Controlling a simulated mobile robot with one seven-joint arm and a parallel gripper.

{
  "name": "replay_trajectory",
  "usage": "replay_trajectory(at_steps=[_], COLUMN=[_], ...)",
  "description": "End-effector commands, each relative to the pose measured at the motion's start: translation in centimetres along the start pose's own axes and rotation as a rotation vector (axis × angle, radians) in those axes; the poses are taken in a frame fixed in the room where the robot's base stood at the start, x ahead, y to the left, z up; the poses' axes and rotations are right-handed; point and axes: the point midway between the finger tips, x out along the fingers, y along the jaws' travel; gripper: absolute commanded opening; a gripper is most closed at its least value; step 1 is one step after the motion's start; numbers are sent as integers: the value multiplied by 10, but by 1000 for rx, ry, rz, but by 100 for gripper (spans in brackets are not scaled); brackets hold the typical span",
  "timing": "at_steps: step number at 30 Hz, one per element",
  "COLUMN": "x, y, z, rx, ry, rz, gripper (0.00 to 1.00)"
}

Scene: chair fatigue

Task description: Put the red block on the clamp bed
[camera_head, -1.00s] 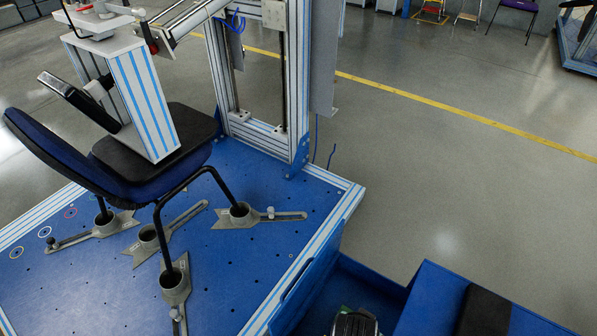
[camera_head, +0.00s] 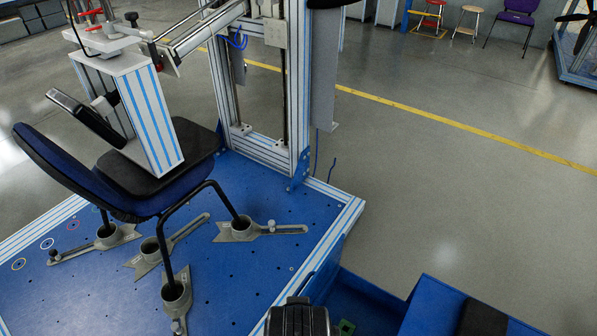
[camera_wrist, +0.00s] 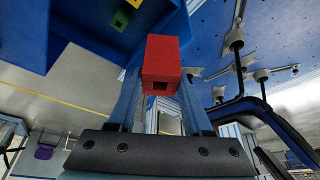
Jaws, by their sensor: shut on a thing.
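The red block (camera_wrist: 162,60) is held between the two fingers of my gripper (camera_wrist: 160,82) in the wrist view. My gripper is shut on it, and the block's end has a dark square hole. The clamp bed (camera_head: 235,285) is the blue plate with small holes and a pale frame in the head view. Several grey clamps (camera_head: 262,231) on it hold the legs of a blue and black chair (camera_head: 165,200). The bed also shows upper right in the wrist view (camera_wrist: 275,40). The red block is not visible in the head view.
A pale post frame (camera_head: 222,80) rises at the bed's back edge. A striped loading pad (camera_head: 150,120) rests on the chair seat. A green piece (camera_head: 346,326) lies in the blue area beside the bed. The bed's front right part is bare.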

Motion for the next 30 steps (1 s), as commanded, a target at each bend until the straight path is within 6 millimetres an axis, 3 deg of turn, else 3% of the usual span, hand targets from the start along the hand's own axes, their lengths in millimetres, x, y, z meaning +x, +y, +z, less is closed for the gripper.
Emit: replay_trajectory(at_steps=[1,15,21,30], x=[-12,-63,-74,-75], y=[0,1,1,1], z=[-4,-14,-14,-13], rx=[1,3,3,4], ry=[0,0,1,3], rz=[0,1,1,1], gripper=[0,0,0,0])
